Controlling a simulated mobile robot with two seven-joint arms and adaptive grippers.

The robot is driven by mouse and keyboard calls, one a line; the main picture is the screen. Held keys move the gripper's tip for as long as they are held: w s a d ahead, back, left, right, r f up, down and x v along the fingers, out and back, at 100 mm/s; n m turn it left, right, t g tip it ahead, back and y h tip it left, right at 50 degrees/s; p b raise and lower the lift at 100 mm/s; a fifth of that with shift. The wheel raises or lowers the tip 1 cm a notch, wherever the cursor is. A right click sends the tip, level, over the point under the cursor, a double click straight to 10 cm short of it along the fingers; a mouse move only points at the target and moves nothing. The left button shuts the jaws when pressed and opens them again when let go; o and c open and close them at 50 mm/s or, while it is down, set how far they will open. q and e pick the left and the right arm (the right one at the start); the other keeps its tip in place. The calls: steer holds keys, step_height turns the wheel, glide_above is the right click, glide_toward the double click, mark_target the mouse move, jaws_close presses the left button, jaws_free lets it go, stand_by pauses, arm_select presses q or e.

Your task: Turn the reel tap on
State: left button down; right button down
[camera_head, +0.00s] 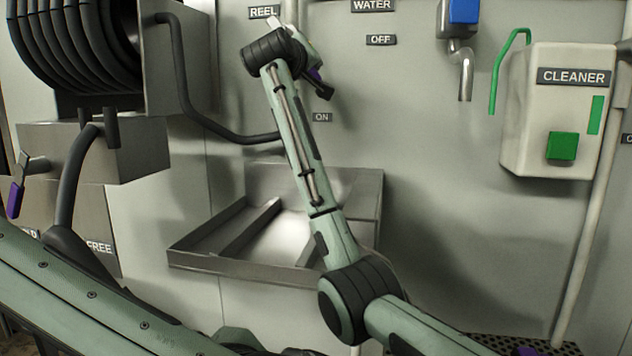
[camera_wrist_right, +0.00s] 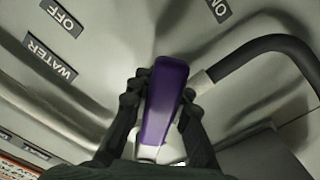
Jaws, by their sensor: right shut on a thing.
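The reel tap has a purple handle (camera_wrist_right: 166,95), seen large in the right wrist view. A small part of the purple handle shows in the head view (camera_head: 315,74), below the REEL label (camera_head: 264,11). My right gripper (camera_wrist_right: 157,108) is shut on this handle, with a dark finger on each side of it. In the head view my right gripper (camera_head: 322,86) is mostly hidden behind my wrist. It is between the OFF label (camera_head: 381,40) and the ON label (camera_head: 322,117). The tap body is largely hidden. My left gripper is out of view.
A black hose (camera_head: 220,128) runs from the reel (camera_head: 70,45) towards the tap. A metal sink (camera_head: 225,262) is below. A water spout (camera_head: 466,75) and a cleaner box (camera_head: 560,115) are to the right. Another purple lever (camera_head: 16,200) is at the far left.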

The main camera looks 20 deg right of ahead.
steer(key=shift+w+a+f+m, duration=0.3)
steer(key=shift+a+m, duration=0.1)
steer(key=shift+m, duration=0.3)
steer(key=c, duration=1.4)
jaws_free()
steer(key=shift+o, duration=0.2)
steer(key=shift+s+a, duration=0.1)
steer(key=shift+s, duration=0.05)
steer(key=v, duration=0.7)
steer(key=shift+s+a, duration=0.2)
steer(key=shift+s, duration=0.1)
